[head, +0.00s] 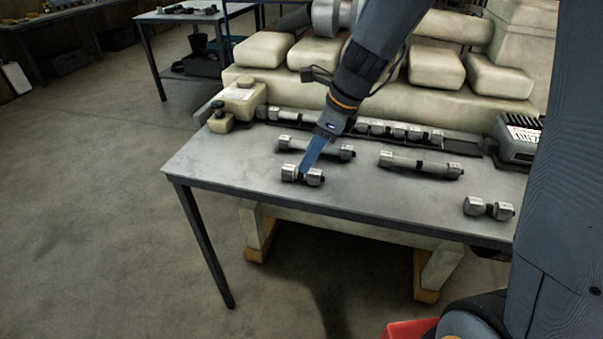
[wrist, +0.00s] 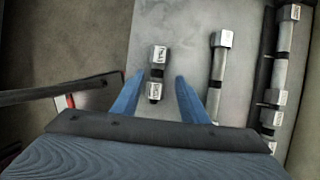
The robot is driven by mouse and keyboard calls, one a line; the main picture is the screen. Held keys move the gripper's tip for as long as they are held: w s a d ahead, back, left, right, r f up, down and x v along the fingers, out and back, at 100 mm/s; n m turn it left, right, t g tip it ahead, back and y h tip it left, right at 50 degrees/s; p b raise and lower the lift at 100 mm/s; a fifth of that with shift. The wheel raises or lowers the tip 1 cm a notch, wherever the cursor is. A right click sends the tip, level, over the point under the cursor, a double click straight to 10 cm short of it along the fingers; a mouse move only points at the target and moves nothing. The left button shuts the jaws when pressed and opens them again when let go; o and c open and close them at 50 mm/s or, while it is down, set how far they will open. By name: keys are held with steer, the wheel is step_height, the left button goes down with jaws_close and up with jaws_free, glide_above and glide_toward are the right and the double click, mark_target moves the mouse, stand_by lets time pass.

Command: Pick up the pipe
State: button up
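Several grey metal pipes with hexagonal ends lie on the metal table (head: 230,165); I cannot tell which one the task means. A short pipe (head: 315,177) lies near the table's left front, directly below my gripper (head: 305,168). In the wrist view this short pipe (wrist: 156,56) shows between the two blue fingertips (wrist: 160,76). The fingers are apart, with a gap on each side of the pipe. I cannot tell how far above it they are. Longer pipes lie behind it (head: 330,150) and to its right (head: 420,165). Another short pipe (head: 488,208) lies at the right front.
A row of pipes (head: 400,131) lies along the table's back, before a large cream engine block (head: 390,95). A cream box (head: 240,97) stands at the back left corner and a dark grey device (head: 518,138) at the back right. The table's left front is bare.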

mark_target(302, 175)
steer(key=x, duration=0.4)
steer(key=shift+s+f, duration=0.2)
steer(key=shift+s, duration=0.05)
jaws_close()
